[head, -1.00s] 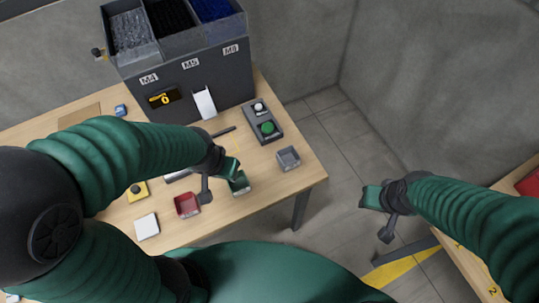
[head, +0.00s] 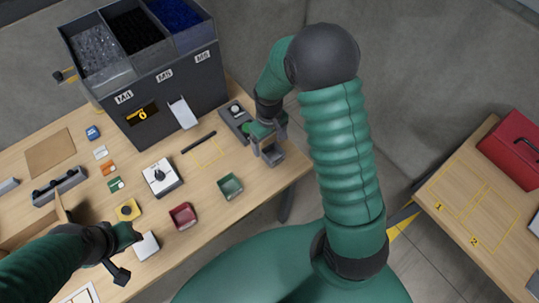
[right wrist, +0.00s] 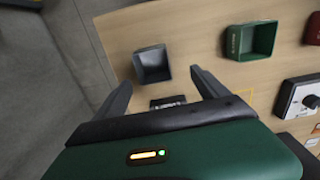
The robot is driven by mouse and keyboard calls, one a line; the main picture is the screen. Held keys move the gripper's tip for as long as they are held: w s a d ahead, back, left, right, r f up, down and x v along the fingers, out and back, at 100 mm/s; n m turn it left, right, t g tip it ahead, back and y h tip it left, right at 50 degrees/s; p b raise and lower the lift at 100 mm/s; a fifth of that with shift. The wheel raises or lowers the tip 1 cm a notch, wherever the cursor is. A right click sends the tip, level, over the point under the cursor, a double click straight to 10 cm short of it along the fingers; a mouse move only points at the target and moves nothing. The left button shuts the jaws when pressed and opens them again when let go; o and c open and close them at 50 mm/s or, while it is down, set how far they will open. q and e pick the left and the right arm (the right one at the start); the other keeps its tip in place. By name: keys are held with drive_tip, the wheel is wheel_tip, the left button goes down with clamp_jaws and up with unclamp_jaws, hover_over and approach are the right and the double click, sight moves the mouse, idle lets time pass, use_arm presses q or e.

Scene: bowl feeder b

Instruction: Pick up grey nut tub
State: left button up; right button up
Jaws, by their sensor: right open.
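The grey nut tub (right wrist: 153,64) is a small open square tub on the wooden table. In the right wrist view it lies just beyond and between my right gripper's fingertips (right wrist: 160,85), and looks empty. In the head view the tub (head: 272,156) is partly hidden by my right gripper (head: 266,141), which is over it near the table's right edge. My right gripper is open and holds nothing. My left gripper (head: 127,255) is at the lower left, beside a white square block (head: 146,246); its jaw opening is unclear.
A green tub (head: 230,186) and a red tub (head: 183,216) stand left of the grey tub. A control box (head: 233,116) is close behind my right gripper. The large feeder (head: 160,93) stands at the back. Another table with a red toolbox (head: 514,148) is at right.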

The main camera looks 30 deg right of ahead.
sight(273, 156)
wheel_tip(273, 156, down, 2)
drive_tip(key=shift+d+f, duration=0.1)
drive_tip(key=shift+f, duration=0.15)
drive_tip(key=f, duration=0.2)
drive_tip(key=d+f, duration=0.1)
drive_tip(key=d+f+p, duration=0.1)
drive_tip(key=f, duration=0.1)
drive_tip(key=shift+d+f, duration=0.1)
drive_tip(key=shift+f, duration=0.4)
drive_tip(key=shift+a+r, duration=0.2)
drive_tip(key=shift+a, duration=0.5)
drive_tip(key=shift+c, duration=0.3)
drive_tip(key=shift+a+r, duration=0.1)
drive_tip(key=shift+a, duration=0.25)
drive_tip(key=c, duration=0.5)
drive_tip(key=shift+d, duration=0.1)
drive_tip(key=shift+c, duration=1.1)
use_arm(q)
drive_tip(key=shift+s+d+r, duration=0.15)
drive_tip(key=shift+d+r, duration=0.5)
drive_tip(key=shift+d, duration=0.05)
use_arm(e)
drive_tip(key=shift+s+d, duration=0.1)
drive_tip(key=shift+d, duration=0.45)
drive_tip(key=c, duration=0.7)
